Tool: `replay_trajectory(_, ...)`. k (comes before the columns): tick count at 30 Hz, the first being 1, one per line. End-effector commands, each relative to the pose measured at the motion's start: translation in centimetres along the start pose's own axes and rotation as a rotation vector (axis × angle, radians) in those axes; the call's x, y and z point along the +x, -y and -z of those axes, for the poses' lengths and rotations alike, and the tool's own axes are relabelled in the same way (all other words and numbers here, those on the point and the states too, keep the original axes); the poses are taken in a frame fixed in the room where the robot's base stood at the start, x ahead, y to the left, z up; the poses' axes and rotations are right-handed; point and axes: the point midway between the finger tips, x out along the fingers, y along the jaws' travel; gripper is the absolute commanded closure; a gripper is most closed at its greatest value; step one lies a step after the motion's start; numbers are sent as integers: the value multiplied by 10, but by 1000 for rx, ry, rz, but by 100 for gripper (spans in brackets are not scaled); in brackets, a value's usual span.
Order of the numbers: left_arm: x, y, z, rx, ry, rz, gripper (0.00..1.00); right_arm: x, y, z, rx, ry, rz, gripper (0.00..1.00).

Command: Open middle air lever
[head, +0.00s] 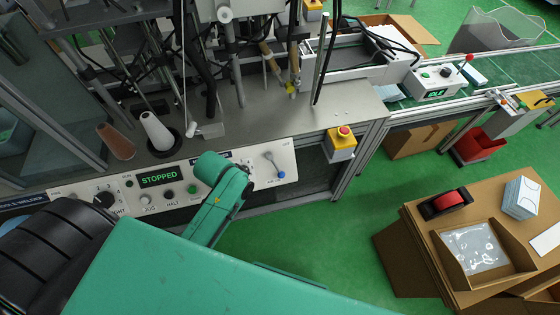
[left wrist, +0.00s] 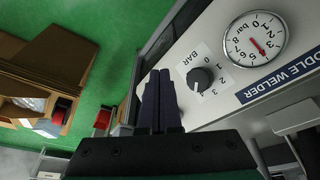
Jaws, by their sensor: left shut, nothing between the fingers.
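The lever (head: 275,165), with a grey arm and a blue tip, sits at the right end of the white control panel (head: 160,170) in the head view. In the head view my arm hides the gripper and part of the panel. My right gripper is not in view.
A pressure gauge (left wrist: 254,39) sits beside the knob. The panel display (head: 159,177) reads STOPPED. A yellow box with a red button (head: 344,131) stands right of the panel. Cardboard boxes (head: 480,235) stand at the right. Green floor is clear between them and the machine.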

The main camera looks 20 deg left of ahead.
Motion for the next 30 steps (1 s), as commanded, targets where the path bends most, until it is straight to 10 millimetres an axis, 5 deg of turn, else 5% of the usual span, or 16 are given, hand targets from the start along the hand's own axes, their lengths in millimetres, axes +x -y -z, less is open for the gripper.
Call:
replay_trajectory(1, -22, -7, 28, 64, -35, -26, 100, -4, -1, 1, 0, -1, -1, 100)
replay_trajectory(4, -34, -22, 60, 189, -57, -81, 100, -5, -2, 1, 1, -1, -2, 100)
replay_trajectory(15, -38, -32, 145, 567, -48, -185, 100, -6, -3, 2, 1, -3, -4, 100)
replay_trajectory(23, -23, -32, 154, 605, -38, -200, 100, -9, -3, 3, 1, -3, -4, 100)
replay_trajectory(30, 26, -42, 152, 603, -37, -200, 100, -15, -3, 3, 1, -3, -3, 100)
